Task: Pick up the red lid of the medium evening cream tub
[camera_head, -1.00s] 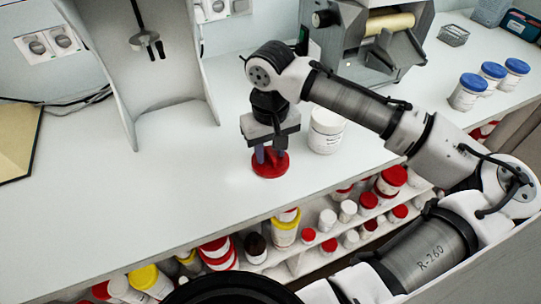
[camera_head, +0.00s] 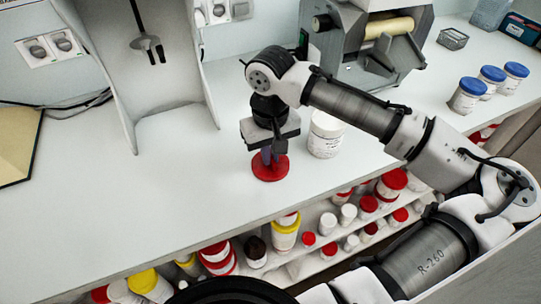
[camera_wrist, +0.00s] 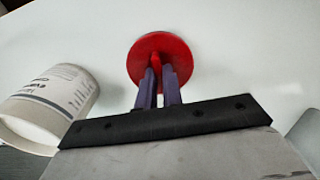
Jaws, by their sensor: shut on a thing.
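The red lid (camera_head: 270,172) lies on the white counter near its front edge, with a raised knob on top. It also shows in the wrist view (camera_wrist: 173,50). My gripper (camera_head: 268,157) points down over the lid, and its purple fingers (camera_wrist: 158,75) are shut on the lid's knob. The lid appears to be at or very near counter height. The white cream tub (camera_head: 325,136) stands upright and open-looking just right of the lid, with no lid visible on it. It also shows at the left of the wrist view (camera_wrist: 62,100), its label partly readable.
A grey machine with a roller (camera_head: 368,50) stands behind the arm. Blue-lidded jars (camera_head: 468,94) stand at the right. A tall grey stand (camera_head: 165,70) is at the back left. Shelves below the counter hold several jars (camera_head: 286,232). The counter left of the lid is clear.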

